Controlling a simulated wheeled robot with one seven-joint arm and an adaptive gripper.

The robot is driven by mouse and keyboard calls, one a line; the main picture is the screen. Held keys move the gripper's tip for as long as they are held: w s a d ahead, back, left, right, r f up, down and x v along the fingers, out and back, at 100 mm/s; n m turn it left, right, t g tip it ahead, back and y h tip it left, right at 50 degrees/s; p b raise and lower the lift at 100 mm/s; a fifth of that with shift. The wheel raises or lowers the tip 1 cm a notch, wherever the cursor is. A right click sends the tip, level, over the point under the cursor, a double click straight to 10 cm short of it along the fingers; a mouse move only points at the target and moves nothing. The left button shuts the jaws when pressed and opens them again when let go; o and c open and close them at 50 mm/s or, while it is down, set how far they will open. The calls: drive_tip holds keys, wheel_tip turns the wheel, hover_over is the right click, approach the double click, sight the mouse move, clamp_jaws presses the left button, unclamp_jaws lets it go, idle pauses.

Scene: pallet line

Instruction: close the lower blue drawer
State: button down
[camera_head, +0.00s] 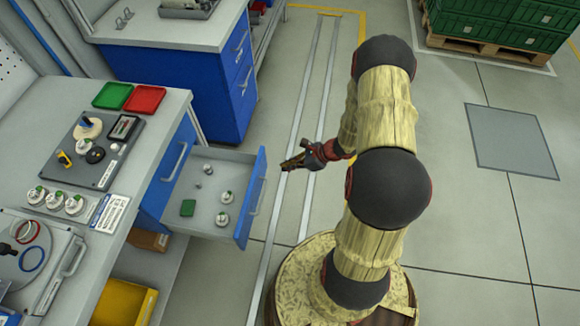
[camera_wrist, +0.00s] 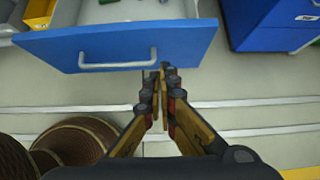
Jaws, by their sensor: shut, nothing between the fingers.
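The lower blue drawer (camera_head: 250,212) is pulled out from the bench in the head view. Its grey tray holds several small round parts and a green block. A closed blue drawer front with a handle (camera_head: 175,162) sits above it. My gripper (camera_head: 285,165) is shut and empty, just outside the open drawer's front, to the right of it. In the wrist view the drawer front (camera_wrist: 190,42) and its grey handle (camera_wrist: 117,62) lie ahead. The fingertips (camera_wrist: 162,70) overlap the front's lower edge, right of the handle. Whether they touch it I cannot tell.
The bench top (camera_head: 60,100) carries green and red trays and a parts board. A yellow bin (camera_head: 122,303) and a brown box (camera_head: 148,239) sit below. Another blue cabinet (camera_head: 225,85) stands beyond. Floor right of the drawer is clear along the pale rails.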

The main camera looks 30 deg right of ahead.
sight(259, 172)
drive_tip(key=w+a+f+b, duration=0.1)
drive_tip(key=w+a, duration=0.1)
drive_tip(key=w+a+f+b, duration=0.2)
drive_tip(key=w+a+f, duration=0.1)
drive_tip(key=shift+w+a, duration=0.3)
drive_tip(key=shift+a, duration=0.05)
